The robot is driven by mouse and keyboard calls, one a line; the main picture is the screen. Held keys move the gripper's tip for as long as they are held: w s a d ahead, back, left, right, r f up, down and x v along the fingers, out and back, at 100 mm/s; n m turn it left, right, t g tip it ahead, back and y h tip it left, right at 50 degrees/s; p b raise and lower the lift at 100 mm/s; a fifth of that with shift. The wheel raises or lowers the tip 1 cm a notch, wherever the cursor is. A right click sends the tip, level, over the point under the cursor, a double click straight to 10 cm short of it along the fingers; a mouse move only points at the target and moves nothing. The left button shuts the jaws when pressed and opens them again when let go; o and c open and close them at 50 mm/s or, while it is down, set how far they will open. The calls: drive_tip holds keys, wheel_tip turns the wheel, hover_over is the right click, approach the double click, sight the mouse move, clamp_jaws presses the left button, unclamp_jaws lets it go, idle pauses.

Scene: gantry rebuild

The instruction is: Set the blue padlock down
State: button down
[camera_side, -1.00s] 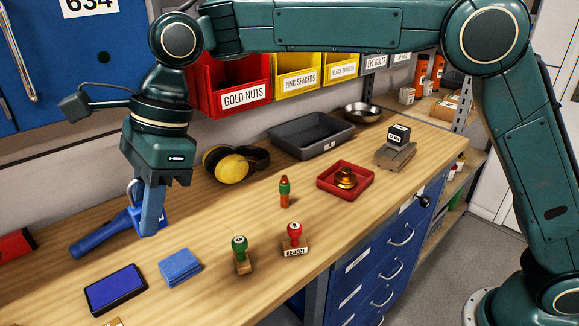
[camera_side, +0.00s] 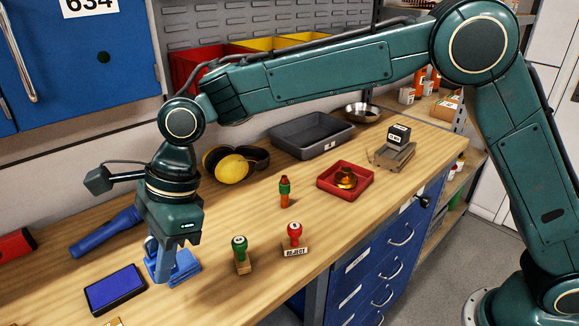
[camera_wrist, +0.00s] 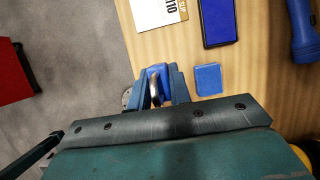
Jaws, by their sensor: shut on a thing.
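My gripper (camera_side: 163,262) is shut on the blue padlock and points down over the front left of the wooden bench. The padlock (camera_wrist: 157,72) shows between the two fingers (camera_wrist: 157,88) in the wrist view, with its metal shackle towards the camera. In the side view the fingers hide most of the padlock. It is low, beside or in front of the folded blue cloth (camera_side: 187,266), which also shows to the right of the fingers in the wrist view (camera_wrist: 208,79). I cannot tell whether the padlock touches the bench.
A blue ink pad (camera_side: 115,290) lies just left of the gripper. A blue flashlight (camera_side: 105,233) lies behind it. A green-handled stamp (camera_side: 240,252) and a red-handled stamp (camera_side: 294,238) stand to the right. Yellow earmuffs (camera_side: 232,168) and a grey tray (camera_side: 310,138) are farther back.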

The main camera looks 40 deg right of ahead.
sight(174, 320)
drive_tip(key=shift+f, duration=5.45)
drive_tip(key=shift+f, duration=0.15)
drive_tip(key=c, duration=1.3)
unclamp_jaws()
drive_tip(key=v, duration=1.2)
drive_tip(key=shift+d+r, duration=0.15)
drive_tip(key=shift+r, duration=0.1)
